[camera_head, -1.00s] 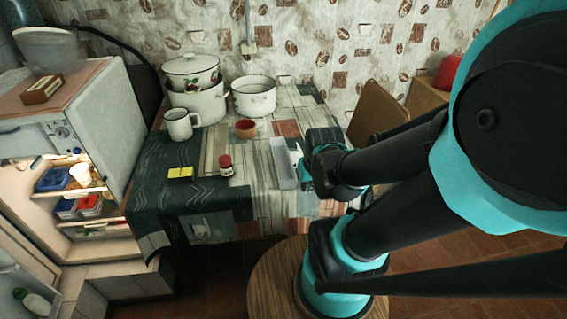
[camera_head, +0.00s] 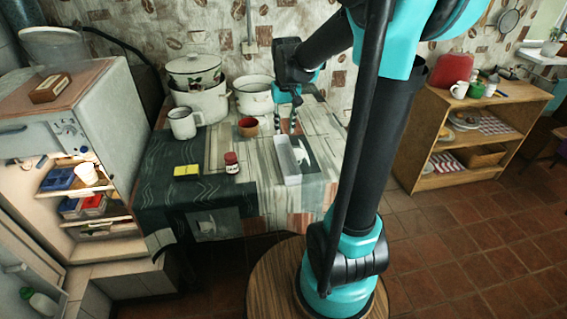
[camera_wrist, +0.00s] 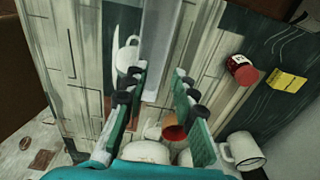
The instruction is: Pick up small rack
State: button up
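The small rack is probably the long, narrow pale tray (camera_head: 290,172) on the table, right of the red-lidded jar. It also shows in the wrist view (camera_wrist: 161,45), running away from my gripper. My gripper (camera_head: 286,130) points down above the table at the far end of the tray. In the wrist view my gripper (camera_wrist: 161,72) has its two fingers apart with nothing held between them. The near end of the tray shows between the fingers; I cannot tell how high the fingertips are above it.
A brown bowl (camera_head: 248,127) and a white pot (camera_head: 253,96) stand close left of my gripper. A mug (camera_head: 185,122), stacked pots (camera_head: 200,102), the red-lidded jar (camera_head: 232,163) and a yellow box (camera_head: 187,171) are farther left. A wooden shelf (camera_head: 470,130) stands at right.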

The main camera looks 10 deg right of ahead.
jog(key=w+a+r, duration=0.2)
jog(key=w, duration=0.2)
send_over(278, 155)
jog(key=shift+g, duration=0.4)
jog(key=f, duration=1.1)
jog(key=shift+w+f, duration=0.15)
jog(key=shift+w, duration=0.15)
jog(key=shift+s+d+f, duration=0.1)
jog(key=shift+f, duration=1.35)
jog(key=shift+s+f, duration=0.1)
jog(key=shift+f, duration=1.35)
jog(key=shift+c, duration=0.5)
grip_shut()
